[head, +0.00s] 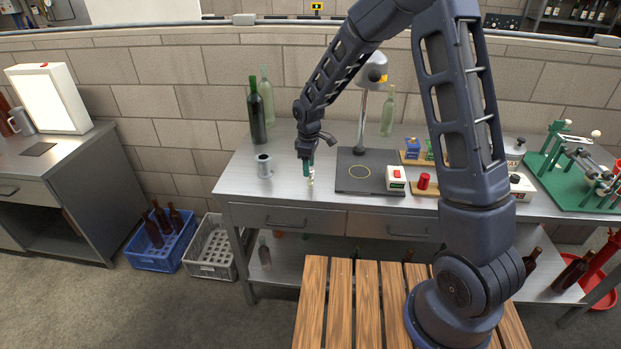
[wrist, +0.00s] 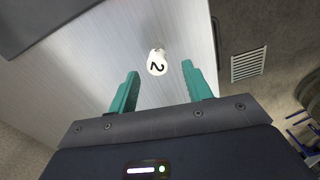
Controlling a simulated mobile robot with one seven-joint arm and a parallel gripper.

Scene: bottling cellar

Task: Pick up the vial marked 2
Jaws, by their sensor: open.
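The vial marked 2 (wrist: 157,62) shows in the wrist view as a small white top with a dark 2, over the bare metal worktop. In the head view a small pale piece just under my fingertips seems to be this vial (head: 311,182). My gripper (wrist: 160,80) is open, with one green finger to the left and one to the right of the vial. Neither finger visibly touches it. In the head view my gripper (head: 309,167) points down over the front left part of the metal worktop (head: 250,187). How deep the fingers reach around the vial cannot be told.
A dark green bottle (head: 256,113) and a clear one (head: 267,95) stand behind. A dark plate (head: 355,184) with a lamp is at the right. The worktop's front edge is close to the vial.

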